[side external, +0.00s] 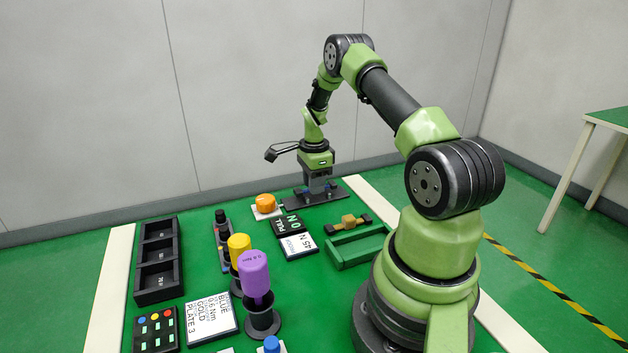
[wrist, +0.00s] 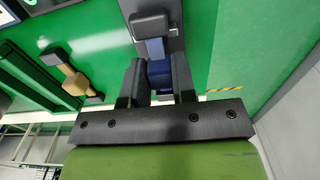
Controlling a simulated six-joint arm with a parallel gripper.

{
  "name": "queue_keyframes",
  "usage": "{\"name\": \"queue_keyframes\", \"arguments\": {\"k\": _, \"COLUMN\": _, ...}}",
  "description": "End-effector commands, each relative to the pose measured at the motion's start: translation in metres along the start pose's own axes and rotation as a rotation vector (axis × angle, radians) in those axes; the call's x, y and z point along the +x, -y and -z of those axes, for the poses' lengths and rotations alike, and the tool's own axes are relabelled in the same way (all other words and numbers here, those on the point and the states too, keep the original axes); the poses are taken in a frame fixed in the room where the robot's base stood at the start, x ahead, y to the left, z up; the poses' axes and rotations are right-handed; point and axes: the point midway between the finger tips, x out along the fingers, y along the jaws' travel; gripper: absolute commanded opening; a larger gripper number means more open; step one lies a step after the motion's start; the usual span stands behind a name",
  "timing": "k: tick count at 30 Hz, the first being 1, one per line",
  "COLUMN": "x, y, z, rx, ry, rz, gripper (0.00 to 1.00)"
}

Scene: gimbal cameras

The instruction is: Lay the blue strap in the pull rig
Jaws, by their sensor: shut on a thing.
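My gripper (side external: 319,186) is at the far end of the table, low over the dark pull rig (side external: 338,193). In the wrist view, my gripper (wrist: 159,82) is shut on the blue strap (wrist: 158,70). The strap runs up the picture from between the fingers, along the grey rig plate (wrist: 176,32), towards a dark block that covers part of it. Whether the strap rests on the rig or is just above it, I cannot tell. In the side view the fingers mostly hide the strap.
A green tray (side external: 357,253) with a tan-and-black piece (side external: 348,221) beside it lies right of the rig. An orange button (side external: 265,203), a pull display (side external: 290,223) and a 45 N card (side external: 297,246) stand nearer. Purple (side external: 254,276) and yellow (side external: 239,246) drivers stand upright; a black compartment tray (side external: 140,288) is left.

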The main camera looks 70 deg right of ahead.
Motion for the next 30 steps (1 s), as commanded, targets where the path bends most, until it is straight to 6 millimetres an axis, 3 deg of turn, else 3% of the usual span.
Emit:
{"name": "queue_keyframes", "arguments": {"k": 20, "x": 0.017, "y": 0.000, "z": 0.000, "rx": 0.000, "ry": 0.000, "rz": 0.000, "gripper": 0.02}}
{"name": "queue_keyframes", "arguments": {"k": 21, "x": 0.017, "y": 0.000, "z": 0.000, "rx": 0.000, "ry": 0.000, "rz": 0.000, "gripper": 0.29}}
{"name": "queue_keyframes", "arguments": {"k": 24, "x": 0.017, "y": 0.000, "z": 0.000, "rx": 0.000, "ry": 0.000, "rz": 0.000, "gripper": 0.52}}
{"name": "queue_keyframes", "arguments": {"k": 30, "x": 0.017, "y": 0.000, "z": 0.000, "rx": 0.000, "ry": 0.000, "rz": 0.000, "gripper": 0.55}}
